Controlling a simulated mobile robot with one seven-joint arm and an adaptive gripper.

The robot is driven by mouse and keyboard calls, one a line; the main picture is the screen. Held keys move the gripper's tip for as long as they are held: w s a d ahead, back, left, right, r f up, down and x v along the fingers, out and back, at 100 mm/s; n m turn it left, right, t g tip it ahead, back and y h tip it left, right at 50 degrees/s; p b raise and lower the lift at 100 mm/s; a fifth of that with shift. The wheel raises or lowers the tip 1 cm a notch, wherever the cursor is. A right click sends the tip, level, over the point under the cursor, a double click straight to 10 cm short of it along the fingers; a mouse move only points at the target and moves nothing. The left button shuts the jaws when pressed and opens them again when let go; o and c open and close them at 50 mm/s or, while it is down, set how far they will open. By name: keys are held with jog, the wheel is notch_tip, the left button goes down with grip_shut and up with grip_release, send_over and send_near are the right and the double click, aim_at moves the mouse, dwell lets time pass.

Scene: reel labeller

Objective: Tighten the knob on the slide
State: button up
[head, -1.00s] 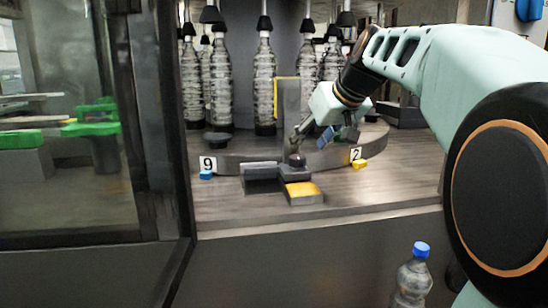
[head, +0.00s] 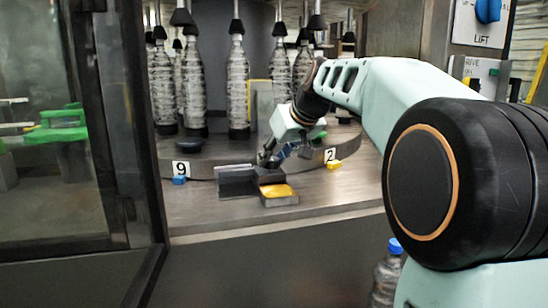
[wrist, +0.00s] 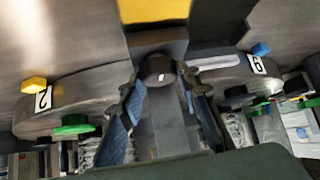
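The knob (wrist: 160,68) is a dark round cap with a small white mark. It sits on the grey slide (wrist: 170,130), which shows as a bar running between my fingers in the wrist view. My gripper (wrist: 162,82) is open, with one finger on each side of the knob and gaps visible between them. Whether either finger touches the knob I cannot tell. In the head view my gripper (head: 266,157) points down at the slide (head: 238,183), and the fingers largely hide the knob.
A yellow-topped block (head: 278,191) sits in front of the slide. Number plates 9 (head: 181,169) and 2 (head: 330,156) mark the round platform's rim, with blue and yellow tabs by them. Bottles (head: 237,85) stand behind. A dark-framed glass panel (head: 75,120) is at the left.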

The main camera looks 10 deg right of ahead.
jog(key=c, duration=0.4)
jog(key=shift+o, duration=0.2)
